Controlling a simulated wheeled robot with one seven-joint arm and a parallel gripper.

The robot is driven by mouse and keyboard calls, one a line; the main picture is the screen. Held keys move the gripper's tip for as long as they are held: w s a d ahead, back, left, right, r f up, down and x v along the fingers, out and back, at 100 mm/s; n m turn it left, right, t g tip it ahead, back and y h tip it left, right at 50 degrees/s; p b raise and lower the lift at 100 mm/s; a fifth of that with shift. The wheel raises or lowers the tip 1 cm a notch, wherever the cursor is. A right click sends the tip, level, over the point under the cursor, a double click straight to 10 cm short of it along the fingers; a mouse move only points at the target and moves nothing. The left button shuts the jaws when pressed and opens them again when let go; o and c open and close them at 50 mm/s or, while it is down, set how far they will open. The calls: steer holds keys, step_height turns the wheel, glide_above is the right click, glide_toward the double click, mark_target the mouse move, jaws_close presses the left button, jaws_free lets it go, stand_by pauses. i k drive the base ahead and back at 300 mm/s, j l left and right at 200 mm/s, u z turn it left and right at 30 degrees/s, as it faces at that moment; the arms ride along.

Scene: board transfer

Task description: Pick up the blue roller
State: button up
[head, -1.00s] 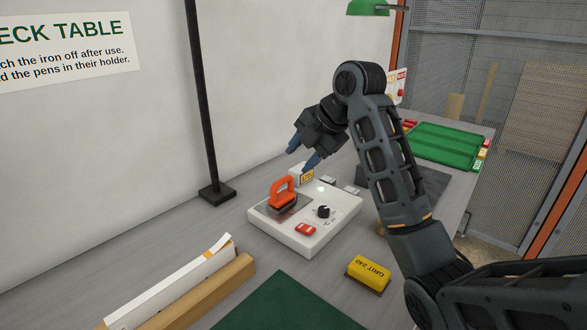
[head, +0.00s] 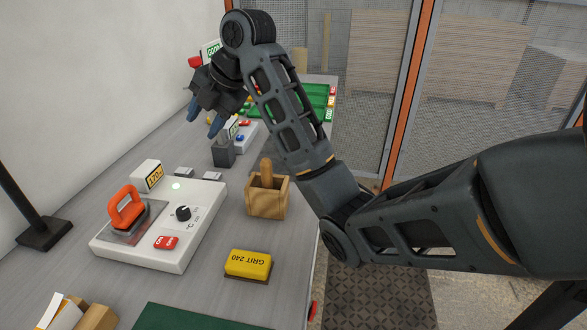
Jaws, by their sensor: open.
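I cannot make out a blue roller in the head view. A light wooden box (head: 266,202) stands near the bench's right edge, with a rounded wooden handle (head: 266,170) sticking up from it. What the handle belongs to is hidden inside the box. My gripper (head: 204,118) has blue fingertips, spread apart and empty. It hangs in the air over the far part of the bench, up and left of the wooden box. My arm hides part of the bench behind it.
A white iron station (head: 165,250) with an orange-handled iron (head: 127,210) sits at left. A yellow grit block (head: 248,264) lies in front of the wooden box. A dark grey block (head: 223,152) and green trays (head: 312,100) stand farther back. A black post rises at left.

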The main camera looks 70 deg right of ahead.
mark_target(266, 168)
steer(key=z, duration=0.75)
